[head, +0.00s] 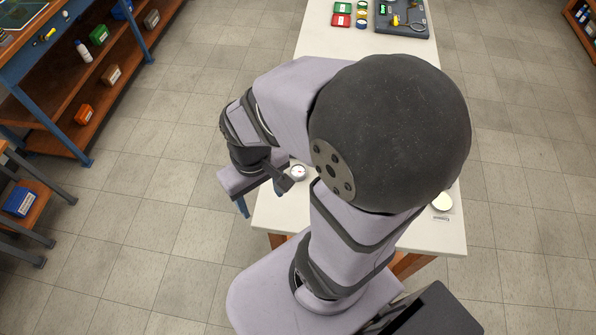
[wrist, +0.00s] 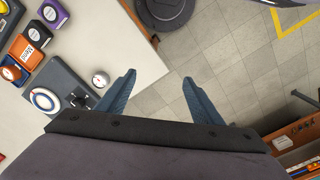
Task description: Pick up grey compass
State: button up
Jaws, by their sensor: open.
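A small round dial with a white face and grey rim, which looks like the grey compass (head: 298,172), lies on the white table (head: 275,215) near its left edge in the head view. It seems to be the small round dial (wrist: 100,79) left of my fingers in the wrist view.
In the wrist view a grey tray (wrist: 62,75) with a ringed disc and several coloured boxes (wrist: 38,32) stand beyond the dial. In the head view a pale round thing (head: 442,201) lies at the table's right edge. My arm hides the table's middle.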

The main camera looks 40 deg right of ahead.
aim_at(298, 172)
jog(key=d+f+m+b, duration=0.1)
jog(key=d+f+b, duration=0.1)
jog(key=d+f, duration=0.1)
jog(key=d+f+m+g+b, duration=0.1)
jog(key=d+f+m+b, duration=0.1)
jog(key=d+f, duration=0.2)
jog(key=w+d+f+m+b, duration=0.1)
jog(key=d+f+b, duration=0.1)
jog(key=d+f, duration=0.1)
jog(key=shift+d+f+m+y, duration=0.25)
jog(key=shift+f+m+y, duration=0.05)
jog(key=shift+m, duration=0.1)
jog(key=shift+n, duration=0.4)
jog(key=w+d, duration=0.4)
jog(key=shift+f+b, duration=0.2)
jog(key=shift+b, duration=0.2)
jog(key=w+n, duration=0.1)
jog(key=w+d+r, duration=0.1)
jog(key=w, duration=0.1)
jog(key=w+d+r+n+t, duration=0.1)
jog(key=shift+w+d+r+n, duration=0.1)
jog(key=shift+w+r+n, duration=0.1)
jog(key=shift+n, duration=0.1)
jog(key=shift+w+d+r+n, duration=0.15)
jog(key=shift+w+n, duration=0.1)
jog(key=shift+n, duration=0.45)
jog(key=shift+s+n, duration=0.1)
jog(key=shift+n, duration=1)
